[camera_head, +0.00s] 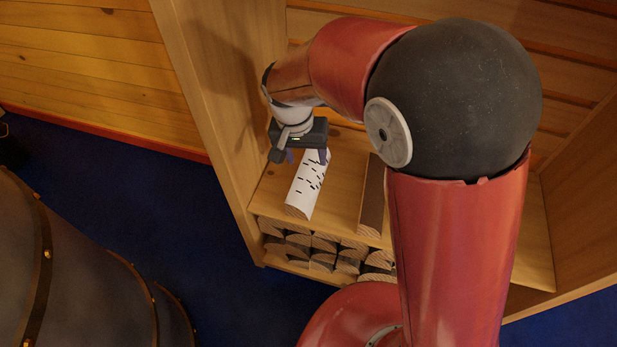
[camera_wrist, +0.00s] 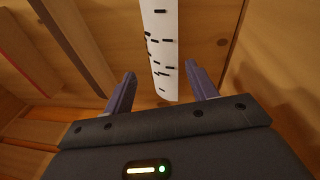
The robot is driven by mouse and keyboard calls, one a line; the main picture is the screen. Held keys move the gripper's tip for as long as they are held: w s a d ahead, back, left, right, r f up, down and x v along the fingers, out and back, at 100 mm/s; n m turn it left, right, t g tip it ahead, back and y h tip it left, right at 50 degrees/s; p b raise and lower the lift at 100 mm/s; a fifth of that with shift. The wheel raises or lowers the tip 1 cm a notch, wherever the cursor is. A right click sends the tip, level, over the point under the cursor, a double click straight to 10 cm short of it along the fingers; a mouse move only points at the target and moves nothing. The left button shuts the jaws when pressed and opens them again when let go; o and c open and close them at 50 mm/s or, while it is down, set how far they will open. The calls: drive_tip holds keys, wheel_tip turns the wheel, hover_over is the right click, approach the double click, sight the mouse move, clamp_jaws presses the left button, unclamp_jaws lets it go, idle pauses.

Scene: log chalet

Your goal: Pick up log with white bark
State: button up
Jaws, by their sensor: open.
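The log with white bark (camera_head: 309,184) lies on the wooden shelf, its cut end facing the shelf's front edge. It has black dashes on its bark. In the wrist view the white log (camera_wrist: 161,45) runs down from the top edge, and its near end reaches the space between the fingers. My gripper (camera_head: 306,157) is over the back part of the log. Its two fingers, also seen in the wrist view (camera_wrist: 158,84), are apart, one on each side of the log.
A dark brown log (camera_head: 372,197) lies to the right on the same shelf (camera_head: 338,190). Several cut logs (camera_head: 322,252) are stacked on the level below. A wooden side wall (camera_head: 222,110) stands close on the left. A big rounded dark vessel (camera_head: 75,270) stands on the blue floor.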

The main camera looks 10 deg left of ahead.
sight(306, 172)
drive_tip(key=f, duration=0.8)
drive_tip(key=shift+w+d+f+b, duration=0.1)
drive_tip(key=shift+w+d+b, duration=0.1)
drive_tip(key=shift+b, duration=0.15)
drive_tip(key=c, duration=0.8)
